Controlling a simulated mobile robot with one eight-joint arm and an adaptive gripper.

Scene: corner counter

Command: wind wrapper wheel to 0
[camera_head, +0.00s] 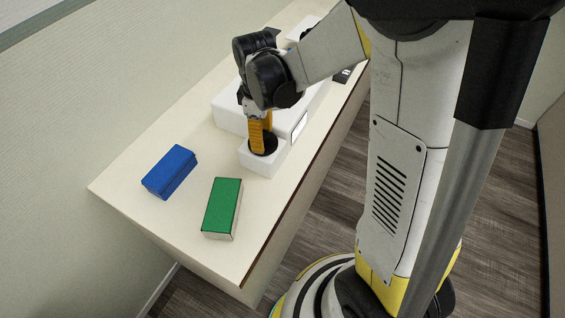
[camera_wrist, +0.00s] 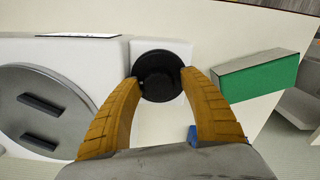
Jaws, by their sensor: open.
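A round black wheel (camera_wrist: 158,75) sits on a small white box (camera_head: 262,159); I take it to be the wrapper wheel. In the wrist view it lies between the orange fingertips of my gripper (camera_wrist: 160,77). My gripper (camera_head: 260,150) points down over the box in the head view and partly hides the wheel. The fingers are open on either side of the wheel, close to its rim; I cannot tell whether they touch it. No readable mark or number shows on the wheel.
A larger white unit (camera_head: 228,113) adjoins the small box; its large grey disc (camera_wrist: 45,112) carries two dark bars. A blue box (camera_head: 169,171) and a green-topped box (camera_head: 222,207) lie on the pale counter (camera_head: 130,182). A wall runs along the left.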

